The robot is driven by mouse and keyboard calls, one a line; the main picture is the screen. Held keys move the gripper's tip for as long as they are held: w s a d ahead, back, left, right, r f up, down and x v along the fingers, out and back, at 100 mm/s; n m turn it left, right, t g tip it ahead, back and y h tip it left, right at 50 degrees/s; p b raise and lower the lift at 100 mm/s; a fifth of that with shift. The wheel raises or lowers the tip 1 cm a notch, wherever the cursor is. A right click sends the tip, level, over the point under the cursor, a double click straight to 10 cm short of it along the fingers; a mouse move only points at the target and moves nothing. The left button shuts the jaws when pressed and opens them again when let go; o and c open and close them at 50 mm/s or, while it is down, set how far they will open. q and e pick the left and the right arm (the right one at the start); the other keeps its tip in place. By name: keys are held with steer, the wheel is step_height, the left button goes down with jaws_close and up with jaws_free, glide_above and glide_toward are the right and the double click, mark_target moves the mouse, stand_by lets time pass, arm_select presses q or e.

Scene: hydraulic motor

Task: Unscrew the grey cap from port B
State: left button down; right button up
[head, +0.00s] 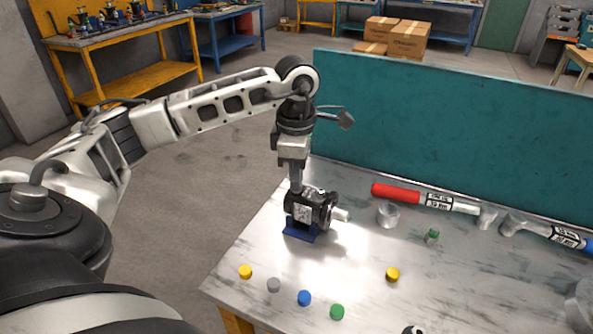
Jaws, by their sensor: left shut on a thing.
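The hydraulic motor (322,212), dark with metallic parts and a shaft pointing right, stands on a blue base (300,232) near the table's left edge. My left gripper (296,189) points straight down onto the top of the motor, its narrow fingers closed at a port there. The grey cap between the fingertips is mostly hidden, and I cannot read any port label. A separate grey cap (273,285) lies loose on the table in front of the motor. My right gripper is not in view.
Loose yellow (246,271), blue (304,298) and green (337,312) caps lie in front; another yellow cap (392,274) lies right. A clear cup (388,215), a small green-topped item (432,237) and red-handled (396,193) and blue-handled (566,237) tools lie before a teal panel (440,130).

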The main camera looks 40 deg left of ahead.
arm_select(q)
steer(key=shift+n, duration=0.3)
steer(key=n, duration=0.4)
steer(key=shift+n+p, duration=0.3)
steer(key=shift+p, duration=0.05)
steer(key=c, duration=1.5)
jaws_free()
steer(key=shift+r, duration=0.1)
steer(key=m+b, duration=0.1)
steer(key=m, duration=0.9)
steer(key=shift+b, duration=0.3)
